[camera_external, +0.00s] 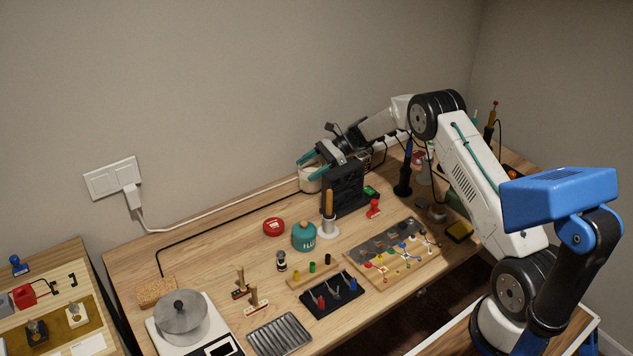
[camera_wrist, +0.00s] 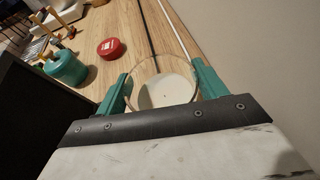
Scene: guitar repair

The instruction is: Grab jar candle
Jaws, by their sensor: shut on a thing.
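The jar candle (camera_external: 311,180) is a round, pale jar standing at the back of the wooden workbench, near the wall. In the wrist view it shows as a clear glass rim with a cream inside (camera_wrist: 165,88). My gripper (camera_external: 311,163) reaches over the black rack to it, with one green finger on each side of the jar. In the wrist view the fingers (camera_wrist: 158,84) close on opposite sides of the glass. The jar's lower part is partly hidden in the external view, and I cannot tell whether it still rests on the bench.
A black rack (camera_external: 343,190) stands right in front of the jar. A red round tin (camera_external: 273,227) and a teal canister (camera_external: 304,237) are to the front left. A cable (camera_external: 222,213) runs along the back of the bench. The bench left of the jar is mostly clear.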

